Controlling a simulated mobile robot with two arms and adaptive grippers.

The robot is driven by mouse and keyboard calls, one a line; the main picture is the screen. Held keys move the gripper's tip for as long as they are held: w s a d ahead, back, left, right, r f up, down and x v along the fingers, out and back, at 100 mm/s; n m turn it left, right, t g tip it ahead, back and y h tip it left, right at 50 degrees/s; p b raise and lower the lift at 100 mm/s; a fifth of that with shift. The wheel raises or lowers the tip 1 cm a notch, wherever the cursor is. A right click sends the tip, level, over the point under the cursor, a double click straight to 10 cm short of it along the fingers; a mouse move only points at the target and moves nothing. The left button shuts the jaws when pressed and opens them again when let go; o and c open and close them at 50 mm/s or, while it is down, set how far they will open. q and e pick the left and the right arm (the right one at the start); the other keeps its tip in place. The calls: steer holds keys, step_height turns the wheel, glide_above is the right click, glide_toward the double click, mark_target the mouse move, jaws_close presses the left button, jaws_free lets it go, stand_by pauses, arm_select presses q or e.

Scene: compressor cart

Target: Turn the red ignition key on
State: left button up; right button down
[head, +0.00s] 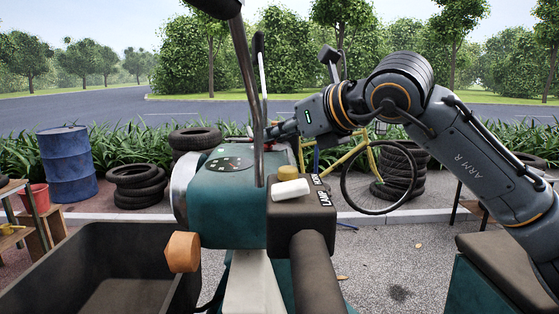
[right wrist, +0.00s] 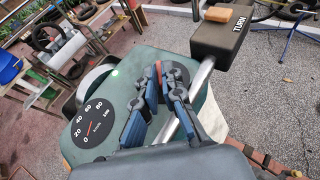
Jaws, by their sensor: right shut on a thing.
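The red ignition key (right wrist: 158,68) shows as a narrow red strip on the teal headlamp housing, beside the round speedometer (right wrist: 92,122), in the right wrist view. My right gripper (right wrist: 161,82) is shut on it, with one finger on each side; the fingers hide most of the key. A small green light (right wrist: 115,70) glows on the housing near the speedometer. In the head view my right arm reaches in from the right behind the chrome handlebar stalk, to the far side of the teal housing (head: 222,211). My left gripper is out of view.
A black switch box (head: 302,211) with a white button and a yellow button sits close to the right of the housing. An orange turn lamp (head: 183,252) and a dark cart tub (head: 100,258) are at the left. Tyres and a blue barrel (head: 68,165) stand behind.

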steer(key=shift+s+a+m+t+h+b, duration=0.1)
steer(key=shift+m+t+h+b, duration=0.3)
steer(key=shift+m+h+b, duration=0.35)
steer(key=shift+s+a+m+t+h+b, duration=0.1)
steer(key=shift+m+t+h+b, duration=0.4)
steer(key=shift+b, duration=0.4)
steer(key=c, duration=1.5)
jaws_free()
steer(key=v, duration=1.2)
steer(key=shift+r, duration=0.1)
steer(key=shift+w, duration=0.1)
